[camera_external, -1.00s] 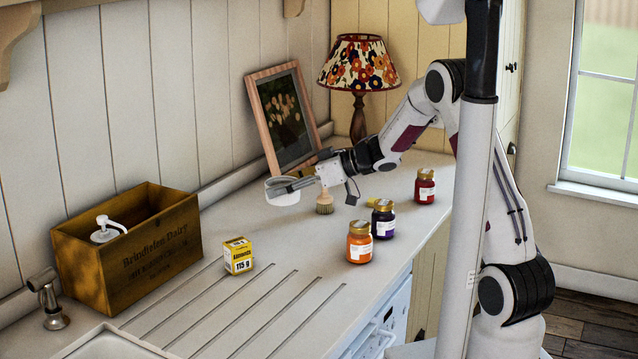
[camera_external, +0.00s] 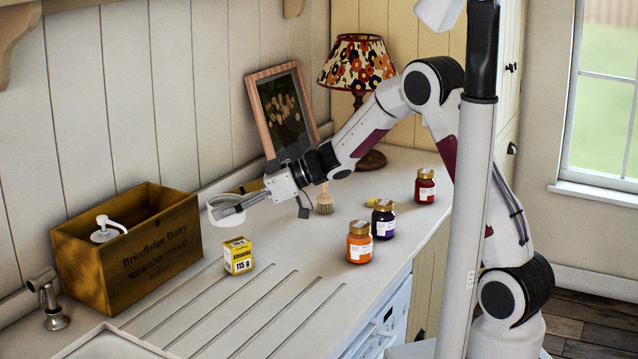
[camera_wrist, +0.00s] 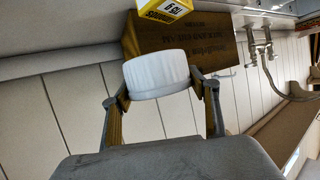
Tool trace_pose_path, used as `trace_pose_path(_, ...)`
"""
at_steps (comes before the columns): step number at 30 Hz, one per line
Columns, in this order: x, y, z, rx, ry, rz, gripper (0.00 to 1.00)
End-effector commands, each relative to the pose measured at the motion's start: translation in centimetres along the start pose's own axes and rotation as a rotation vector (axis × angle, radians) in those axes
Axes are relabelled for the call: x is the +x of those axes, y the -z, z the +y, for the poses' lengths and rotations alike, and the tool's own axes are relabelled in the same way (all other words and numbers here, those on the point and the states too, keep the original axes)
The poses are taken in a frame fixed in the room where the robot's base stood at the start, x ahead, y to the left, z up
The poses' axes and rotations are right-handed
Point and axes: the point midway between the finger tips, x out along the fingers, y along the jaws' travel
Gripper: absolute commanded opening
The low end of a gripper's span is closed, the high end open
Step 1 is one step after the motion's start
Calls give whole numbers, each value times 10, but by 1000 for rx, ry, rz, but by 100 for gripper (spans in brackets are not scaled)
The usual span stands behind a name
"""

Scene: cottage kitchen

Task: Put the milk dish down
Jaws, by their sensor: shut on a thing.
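The milk dish is a small white round dish (camera_external: 222,205), seen above the back of the counter, between the wooden crate and the picture frame. My gripper (camera_external: 232,208) is shut on it and holds it by the side. In the wrist view the white dish (camera_wrist: 157,74) sits between the two fingers of my gripper (camera_wrist: 160,88). The inside of the dish is hard to make out. I cannot tell exactly how far it is above the counter.
A wooden crate (camera_external: 150,262) with a white pump bottle (camera_external: 104,232) stands at left. A yellow almonds box (camera_external: 238,256) stands in front of the dish. Orange (camera_external: 359,247), purple (camera_external: 383,222) and red (camera_external: 425,189) jars and a brush (camera_external: 324,202) stand to the right. The grooved counter (camera_external: 240,318) is clear in front.

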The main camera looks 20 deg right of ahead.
Motion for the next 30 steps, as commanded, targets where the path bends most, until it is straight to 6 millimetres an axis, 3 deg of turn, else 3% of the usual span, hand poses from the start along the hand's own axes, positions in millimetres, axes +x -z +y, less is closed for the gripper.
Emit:
trace_pose_path(9, 42, 19, -82, -37, 89, -3, 34)
trace_pose_path(21, 77, 30, -184, -71, 170, -8, 34)
trace_pose_path(27, 87, 29, -224, -77, 188, -9, 34)
trace_pose_path(30, 89, 26, -234, -74, 181, -9, 34)
